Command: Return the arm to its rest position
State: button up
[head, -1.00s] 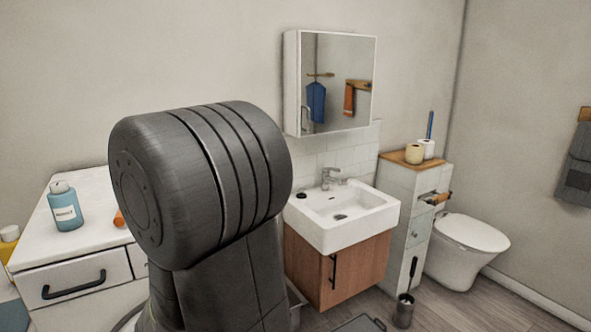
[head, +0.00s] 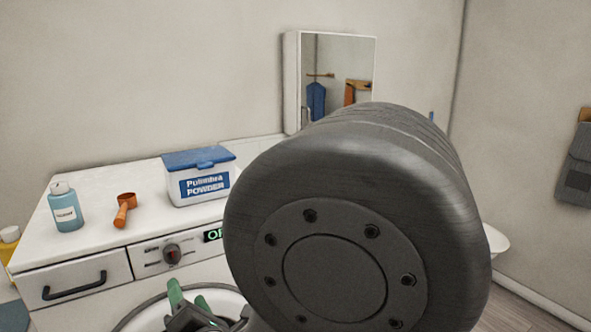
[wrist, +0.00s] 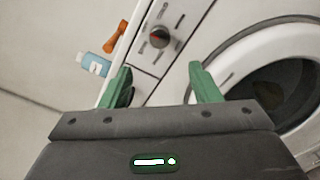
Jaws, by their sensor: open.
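My gripper (wrist: 160,85) has two green fingers spread apart with nothing between them in the wrist view. The washing machine's control panel and round door lie beyond the fingers there. In the head view my gripper (head: 188,300) shows low in the picture, in front of the washing machine door, partly cut off by the bottom edge.
A washing machine (head: 150,262) stands under a white top bearing a blue bottle (head: 66,208), an orange scoop (head: 124,210) and a powder box (head: 199,180). A mirror cabinet (head: 340,75) hangs on the wall. A grey towel (head: 580,165) hangs at right.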

aim_at(175, 258)
jog(key=x, duration=1.3)
jog(key=shift+w, duration=0.2)
jog(key=shift+f+m+b, duration=0.15)
jog(key=shift+m+b, duration=0.3)
jog(key=shift+m, duration=0.15)
jog(key=shift+s+d+m, duration=0.1)
jog(key=shift+s+m, duration=0.05)
jog(key=shift+m, duration=0.75)
jog(key=m+b, duration=0.2)
jog(key=m, duration=0.3)
jog(key=m+b, duration=0.1)
jog(key=m, duration=0.3)
jog(key=m+b, duration=0.1)
jog(key=m, duration=0.2)
jog(key=shift+m, duration=0.4)
